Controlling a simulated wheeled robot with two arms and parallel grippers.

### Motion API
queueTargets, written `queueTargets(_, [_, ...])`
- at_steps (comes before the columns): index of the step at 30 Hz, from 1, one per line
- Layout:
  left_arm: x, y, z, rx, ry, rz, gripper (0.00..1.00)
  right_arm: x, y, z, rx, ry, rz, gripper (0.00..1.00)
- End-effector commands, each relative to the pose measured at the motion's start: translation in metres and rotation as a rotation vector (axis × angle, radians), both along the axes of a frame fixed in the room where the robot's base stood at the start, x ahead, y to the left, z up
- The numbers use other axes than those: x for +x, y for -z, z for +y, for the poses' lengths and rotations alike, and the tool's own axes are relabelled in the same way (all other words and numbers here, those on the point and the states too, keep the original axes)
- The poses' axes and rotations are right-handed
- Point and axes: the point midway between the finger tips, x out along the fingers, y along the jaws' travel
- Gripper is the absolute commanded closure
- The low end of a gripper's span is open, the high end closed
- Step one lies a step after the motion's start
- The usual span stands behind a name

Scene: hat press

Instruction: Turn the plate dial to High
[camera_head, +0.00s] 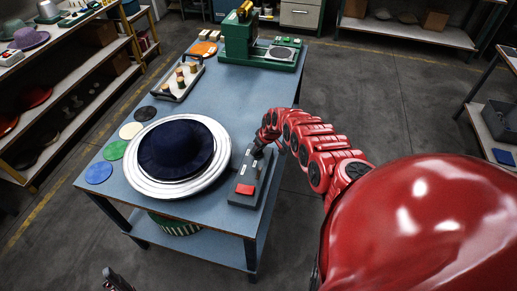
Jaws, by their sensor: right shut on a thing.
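A grey control box (246,199) with a red button (244,190) and a small upright lever (257,170) sits near the table's right edge. My right gripper (258,150) is at the box's far end, shut on what seems to be the plate dial. The gripper hides the dial, so its setting cannot be read. A dark part (115,279) at the bottom left edge looks like my left gripper, low and away from the box; its fingers are too small to tell.
A navy hat (176,148) rests on a white round plate (218,170) left of the box. Coloured discs (99,172) line the table's left side. A tray of spools (180,82) and a green press (245,45) stand farther back. The blue table (228,100) is clear between them.

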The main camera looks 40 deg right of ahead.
Motion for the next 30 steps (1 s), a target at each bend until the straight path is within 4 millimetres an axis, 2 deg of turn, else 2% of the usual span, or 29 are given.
queueTargets(1, [0.000,0.009,0.000,0.000,0.000,0.000,0.00,0.001,0.004,-0.001,0.000,-0.031,-0.004,1.00])
queueTargets(8, [0.000,0.040,0.000,0.000,0.000,0.000,0.00,0.001,0.009,-0.002,-0.002,-0.195,-0.007,1.00])
queueTargets(24, [0.000,0.143,0.000,0.000,0.000,0.000,0.00,0.002,0.010,-0.003,-0.007,-0.531,-0.001,1.00])
queueTargets(30, [0.000,0.165,0.000,0.000,0.000,0.000,0.00,0.001,0.006,-0.003,-0.003,-0.601,0.002,1.00])
